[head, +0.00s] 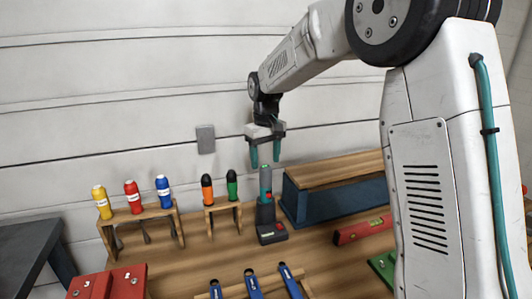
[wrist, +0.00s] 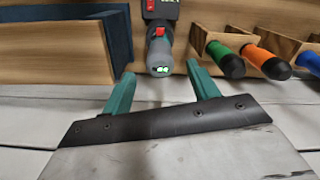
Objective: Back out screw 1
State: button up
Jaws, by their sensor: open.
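A powered driver (head: 265,185) with a grey and teal body stands upright in a dark base with red marks on the bench. In the wrist view the driver (wrist: 160,58) shows its rounded grey end between my fingers. My gripper (head: 265,160) is open and empty, with teal fingers pointing down just above the driver. In the wrist view my gripper (wrist: 162,90) has a finger on each side of the driver's end, apart from it. A red block (head: 128,280) with the marks 2 and 3 is cut off at the lower left. I cannot make out screw 1.
A wooden rack (head: 150,212) holds yellow, red and blue-handled tools. A smaller rack (head: 222,207) holds orange and green ones. A blue box (head: 320,205) with a wooden top stands right of the driver. A red level (head: 362,230) and blue-handled tools (head: 252,285) lie nearer.

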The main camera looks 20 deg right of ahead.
aim_at(266, 175)
notch_tip(266, 175, down, 6)
jog(key=shift+f, duration=0.15)
dwell(0.3)
grip_shut()
jog(key=c, duration=1)
grip_release()
jog(key=shift+c, duration=0.5)
jog(key=shift+r, duration=7.65)
